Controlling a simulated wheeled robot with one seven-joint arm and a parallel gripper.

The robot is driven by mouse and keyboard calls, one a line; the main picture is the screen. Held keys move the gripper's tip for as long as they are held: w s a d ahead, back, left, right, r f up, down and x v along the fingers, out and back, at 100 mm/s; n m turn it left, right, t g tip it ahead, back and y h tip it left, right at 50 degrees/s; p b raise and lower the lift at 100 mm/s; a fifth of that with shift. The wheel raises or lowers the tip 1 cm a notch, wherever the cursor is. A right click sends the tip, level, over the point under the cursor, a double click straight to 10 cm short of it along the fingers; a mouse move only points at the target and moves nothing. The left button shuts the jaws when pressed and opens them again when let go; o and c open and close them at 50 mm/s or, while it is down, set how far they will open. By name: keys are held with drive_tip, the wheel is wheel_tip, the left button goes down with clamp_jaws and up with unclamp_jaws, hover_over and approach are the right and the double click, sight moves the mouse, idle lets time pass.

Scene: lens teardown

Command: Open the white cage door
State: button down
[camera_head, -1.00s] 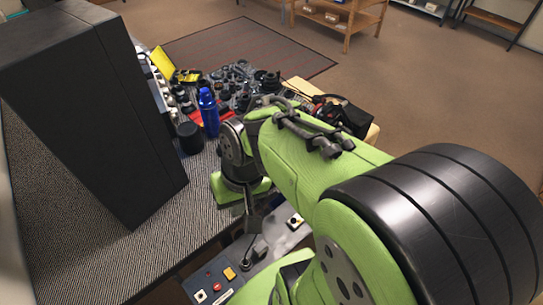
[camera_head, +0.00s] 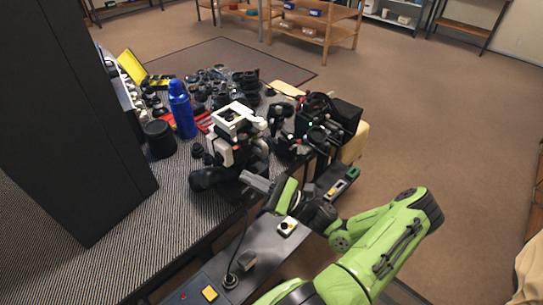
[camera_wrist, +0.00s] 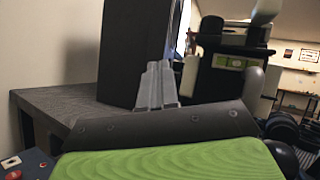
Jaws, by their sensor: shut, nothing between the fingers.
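I cannot make out a white cage door for certain in either view. A white-topped black device (camera_head: 238,120) with a square white frame stands near the table's front edge. My gripper (camera_head: 247,180) is at the front of this device, its grey fingers pointing left. Whether they touch the device is unclear. In the wrist view the fingers (camera_wrist: 158,85) are shut with nothing between them. A black and white device with a green label (camera_wrist: 230,62) is just right of them in that view.
A tall dark cabinet (camera_head: 60,120) stands on the patterned table (camera_head: 130,255) at left. A blue bottle (camera_head: 182,110) and a black cylinder (camera_head: 159,138) are behind the gripper. The floor at right is clear.

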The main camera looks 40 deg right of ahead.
drive_tip(key=s+d+f+m+t+h+b, duration=0.2)
drive_tip(key=s+d+m+t+h, duration=0.4)
drive_tip(key=d+m+h, duration=0.4)
drive_tip(key=w+a+r+h, duration=0.1)
drive_tip(key=w+r, duration=0.6)
drive_tip(key=w, duration=0.1)
drive_tip(key=shift+w+r+t, duration=0.15)
drive_tip(key=shift+t, duration=0.25)
